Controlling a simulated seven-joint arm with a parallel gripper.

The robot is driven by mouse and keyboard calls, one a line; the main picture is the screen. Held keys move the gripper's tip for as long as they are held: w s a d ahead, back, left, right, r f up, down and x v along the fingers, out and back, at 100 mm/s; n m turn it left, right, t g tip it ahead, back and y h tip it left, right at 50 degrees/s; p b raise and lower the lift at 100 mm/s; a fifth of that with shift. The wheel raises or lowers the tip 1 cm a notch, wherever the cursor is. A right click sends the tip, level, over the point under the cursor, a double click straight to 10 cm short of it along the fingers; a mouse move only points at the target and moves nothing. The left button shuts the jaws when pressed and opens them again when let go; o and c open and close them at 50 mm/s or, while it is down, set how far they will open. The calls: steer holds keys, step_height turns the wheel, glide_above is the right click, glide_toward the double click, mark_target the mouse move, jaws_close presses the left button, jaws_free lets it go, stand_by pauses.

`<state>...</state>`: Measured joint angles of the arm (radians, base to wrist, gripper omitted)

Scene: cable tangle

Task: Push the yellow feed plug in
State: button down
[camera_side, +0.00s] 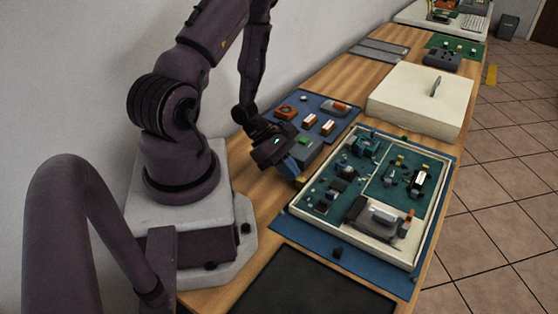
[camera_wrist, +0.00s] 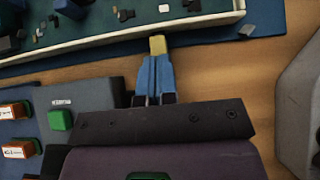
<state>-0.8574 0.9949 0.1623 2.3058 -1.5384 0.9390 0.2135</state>
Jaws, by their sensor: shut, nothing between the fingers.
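My gripper (camera_side: 299,180) points down beside the left wall of the cream-rimmed tray (camera_side: 350,239). In the wrist view its two blue fingers (camera_wrist: 157,60) are together, with nothing seen gripped between them. A small yellow block (camera_wrist: 158,44) shows right at the fingertips, close to the tray wall (camera_wrist: 100,40). I cannot tell whether it is the feed plug or part of the fingertips. The tray holds green boards with dark parts and a grey housing (camera_side: 380,217). A small yellowish part (camera_side: 399,160) is on the board; it is too small to identify.
A blue mat (camera_side: 345,107) with orange, white and grey parts lies behind my gripper. A cream box (camera_side: 420,96) stands beyond the tray. A dark mat (camera_side: 310,287) lies at the front. Bare wood (camera_wrist: 215,65) shows beside the fingers.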

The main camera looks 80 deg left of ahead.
steer(key=v, duration=1)
